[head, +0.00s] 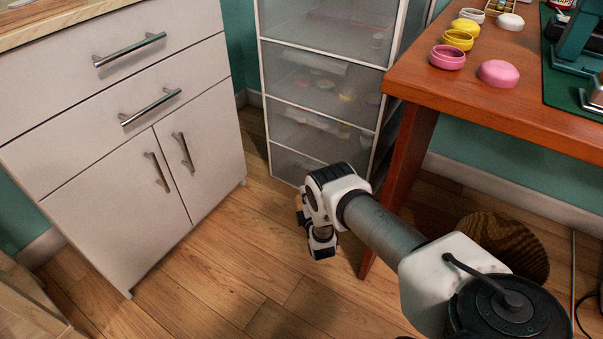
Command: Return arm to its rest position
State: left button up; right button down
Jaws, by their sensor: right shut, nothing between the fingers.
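My right arm (385,225) reaches in from the lower right, over the wooden floor and in front of the table leg. It is white, grey and black. My right gripper (321,245) is small in the picture, below the wrist, and points down over bare floor. It is shut and empty, apart from the furniture. The wrist joints hide part of it. My left arm and left gripper do not show.
A white cabinet (105,130) with metal handles stands at the left. A clear-fronted drawer unit (325,55) stands behind my wrist. A reddish wooden table (450,75) at the right holds pink and yellow containers (447,57). A round brown object (510,240) stands under it. Floor (235,270) between is clear.

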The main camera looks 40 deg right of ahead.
jog(key=a+r+g+y+p, duration=0.15)
jog(key=a+r+p, duration=0.25)
jog(key=a+r, duration=0.6)
jog(key=s+a+m+g+y+p, duration=0.1)
jog(key=s+a+m+g+y, duration=0.25)
jog(key=s, duration=0.95)
jog(key=s+a+f+m+g, duration=0.1)
jog(key=s+a+m+g, duration=0.35)
jog(key=s, duration=0.85)
jog(key=s+a+m+g+y+p, duration=0.15)
jog(key=s+m+g, duration=0.45)
jog(key=s, duration=0.7)
pick_arm(q)
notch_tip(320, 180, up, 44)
jog(key=p, duration=3.7)
pick_arm(e)
notch_tip(320, 180, up, 38)
jog(key=g, duration=0.1)
jog(key=shift+w+d+f, duration=0.15)
jog(key=shift+w+d, duration=0.1)
